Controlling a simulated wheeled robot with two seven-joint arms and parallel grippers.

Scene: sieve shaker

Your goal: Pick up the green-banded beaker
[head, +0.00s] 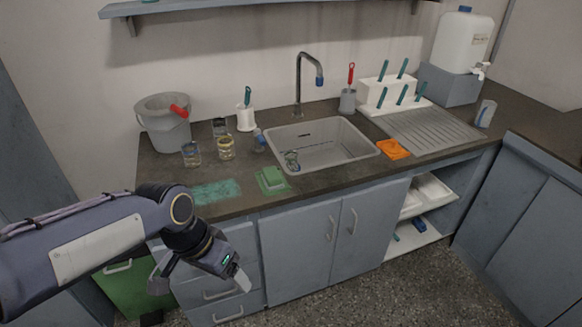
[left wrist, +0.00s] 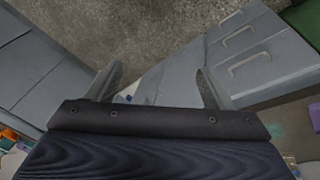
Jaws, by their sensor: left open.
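Several small glass beakers stand on the dark counter left of the sink. One beaker (head: 191,153) stands nearest the front left, another beaker (head: 226,148) has a yellowish band, and a darker one (head: 219,127) is behind them. A glass vessel (head: 291,160) in the sink looks greenish or bluish. The bands are too small to tell surely which beaker is green-banded. My left gripper (head: 201,281) is open and empty, low in front of the drawers, below the counter and well away from the beakers. The left wrist view shows its spread fingers (left wrist: 160,82). My right gripper is out of view.
The sink (head: 350,143) has a tall faucet (head: 299,80). A grey bucket (head: 165,125) stands at the back left. The counter's front edge lies above my left gripper.

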